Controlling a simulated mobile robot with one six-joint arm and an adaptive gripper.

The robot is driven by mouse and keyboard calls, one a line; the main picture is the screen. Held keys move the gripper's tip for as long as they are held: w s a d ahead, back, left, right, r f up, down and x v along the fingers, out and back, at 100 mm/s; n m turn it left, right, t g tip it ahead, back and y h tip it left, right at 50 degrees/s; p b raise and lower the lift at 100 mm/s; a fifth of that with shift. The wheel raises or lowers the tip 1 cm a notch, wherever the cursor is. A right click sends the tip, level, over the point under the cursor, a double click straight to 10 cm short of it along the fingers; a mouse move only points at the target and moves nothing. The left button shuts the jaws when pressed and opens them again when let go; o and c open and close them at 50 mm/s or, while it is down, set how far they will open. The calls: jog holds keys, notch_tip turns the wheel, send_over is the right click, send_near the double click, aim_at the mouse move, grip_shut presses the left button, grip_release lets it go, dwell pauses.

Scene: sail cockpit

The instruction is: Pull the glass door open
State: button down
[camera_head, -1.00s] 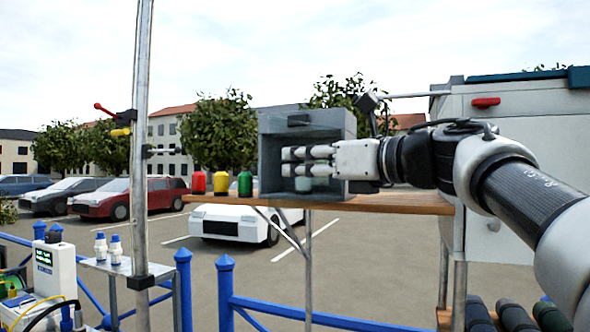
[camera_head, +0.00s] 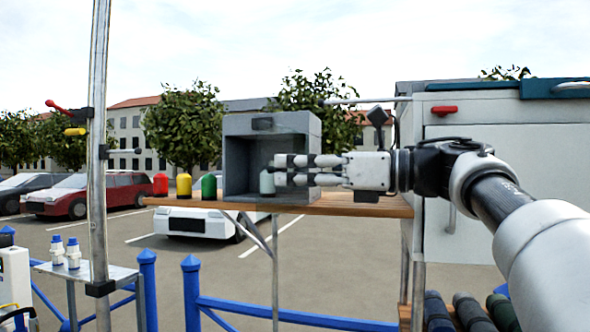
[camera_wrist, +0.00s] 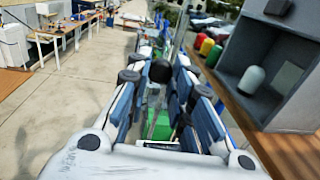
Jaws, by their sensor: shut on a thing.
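A grey box (camera_head: 231,155) stands on a wooden shelf, its front facing me. A pale rounded capsule (camera_head: 267,182) is inside it; the capsule also shows in the wrist view (camera_wrist: 251,79). The glass door (camera_wrist: 181,38) is hard to make out; in the wrist view a thin pane seems to stand edge-on, out from the box, between my fingers. My gripper (camera_head: 277,170) is in front of the box opening, reaching from the right. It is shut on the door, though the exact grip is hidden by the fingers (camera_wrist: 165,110).
Red (camera_head: 160,184), yellow (camera_head: 184,186) and green (camera_head: 208,187) canisters stand on the wooden shelf (camera_head: 345,205) left of the box. A metal pole (camera_head: 98,150) rises at left. A large pale cabinet (camera_head: 490,190) is at right. Blue railing (camera_head: 280,312) runs below.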

jog(key=c, duration=1.4)
grip_release()
jog(key=v, duration=1.2)
jog(key=shift+w, duration=0.1)
